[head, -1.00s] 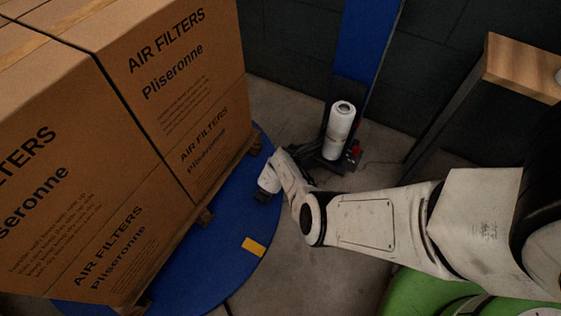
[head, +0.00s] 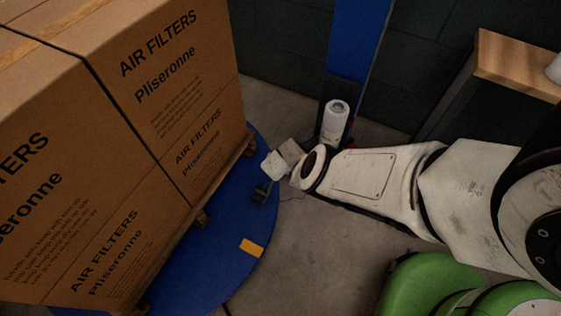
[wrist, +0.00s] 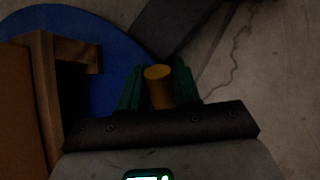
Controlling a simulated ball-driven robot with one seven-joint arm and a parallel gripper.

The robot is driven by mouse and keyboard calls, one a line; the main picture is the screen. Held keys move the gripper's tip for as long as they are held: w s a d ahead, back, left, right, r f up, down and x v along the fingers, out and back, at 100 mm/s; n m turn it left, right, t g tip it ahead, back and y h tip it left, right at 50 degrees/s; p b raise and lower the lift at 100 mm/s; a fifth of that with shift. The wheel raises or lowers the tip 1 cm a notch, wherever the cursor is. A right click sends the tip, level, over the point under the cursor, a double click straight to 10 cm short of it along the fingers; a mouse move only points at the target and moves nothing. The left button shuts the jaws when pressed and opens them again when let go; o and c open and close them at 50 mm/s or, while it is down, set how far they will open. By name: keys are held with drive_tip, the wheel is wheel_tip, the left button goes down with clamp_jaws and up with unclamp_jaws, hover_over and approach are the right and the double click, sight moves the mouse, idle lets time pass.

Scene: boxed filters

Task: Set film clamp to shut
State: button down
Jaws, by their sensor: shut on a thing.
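In the wrist view, my gripper (wrist: 158,68) has its two green fingers shut on an orange-yellow round knob (wrist: 158,88). The knob stands between the fingers, its flat end showing; it looks like the handle of the film clamp, but the rest of the clamp cannot be made out. In the head view my gripper (head: 262,192) is a small dark shape over the right edge of the blue turntable (head: 215,262), beside the pallet. The knob is hidden there. A white film roll (head: 335,122) stands upright behind my wrist, in front of a blue mast (head: 357,45).
Large brown air filter boxes (head: 165,110) stand on a wooden pallet (head: 202,217) close left of my gripper. A wooden-topped table (head: 515,62) is at the right. Bare concrete floor (head: 310,245) lies in front of my arm.

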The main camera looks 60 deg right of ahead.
drive_tip(key=shift+a+f, duration=0.1)
idle(0.3)
drive_tip(key=c, duration=0.9)
unclamp_jaws()
drive_tip(key=shift+c, duration=0.2)
drive_tip(key=shift+a+r+p, duration=0.1)
drive_tip(key=shift+r+p, duration=0.4)
drive_tip(key=shift+p, duration=0.1)
drive_tip(key=p+v, duration=0.9)
drive_tip(key=p, duration=0.1)
drive_tip(key=shift+s+a+r+p, duration=0.2)
drive_tip(key=shift+a+r+p, duration=0.05)
drive_tip(key=shift+r+p, duration=0.1)
